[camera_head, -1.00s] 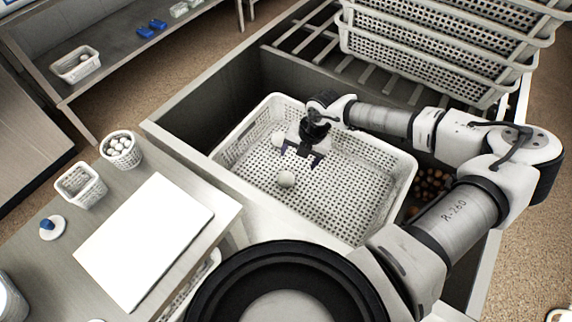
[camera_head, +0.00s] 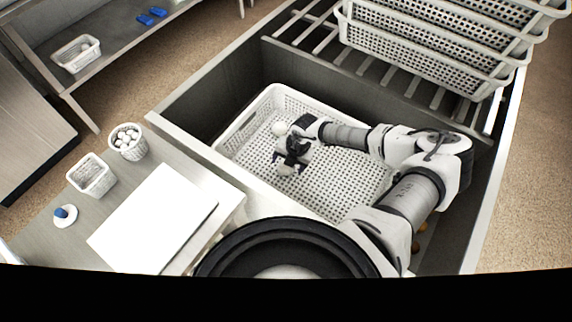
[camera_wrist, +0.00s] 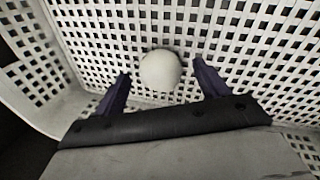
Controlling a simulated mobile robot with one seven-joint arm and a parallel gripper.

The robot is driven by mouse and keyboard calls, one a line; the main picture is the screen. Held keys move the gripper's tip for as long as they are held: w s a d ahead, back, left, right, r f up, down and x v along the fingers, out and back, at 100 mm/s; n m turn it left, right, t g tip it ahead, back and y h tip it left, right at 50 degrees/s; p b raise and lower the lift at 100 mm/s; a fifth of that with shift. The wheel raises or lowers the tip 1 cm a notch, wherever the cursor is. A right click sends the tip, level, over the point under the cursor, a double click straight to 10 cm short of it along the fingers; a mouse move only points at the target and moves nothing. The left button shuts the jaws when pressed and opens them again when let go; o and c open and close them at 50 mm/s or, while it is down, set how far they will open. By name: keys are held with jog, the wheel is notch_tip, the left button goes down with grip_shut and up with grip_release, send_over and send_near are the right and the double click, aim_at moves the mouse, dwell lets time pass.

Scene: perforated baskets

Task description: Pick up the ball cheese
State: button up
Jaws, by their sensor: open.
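A white ball cheese (camera_wrist: 160,70) rests on the perforated floor of a white basket (camera_wrist: 270,60). In the wrist view it sits between the two dark fingertips of my gripper (camera_wrist: 161,72), with a gap on each side. My gripper is open and holds nothing. In the head view my gripper (camera_head: 289,167) is low inside the basket (camera_head: 345,192) and mostly hides the ball beneath it.
The basket's walls surround my gripper, and the wall at left is close in the wrist view. Stacked baskets (camera_head: 430,55) stand at the back right. A side table with a white board (camera_head: 155,215), a small empty basket (camera_head: 92,178) and a container of white balls (camera_head: 128,140) is at left.

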jog(key=shift+a+f, duration=0.1)
jog(key=shift+f, duration=0.5)
jog(key=c, duration=1.1)
jog(key=shift+r, duration=0.1)
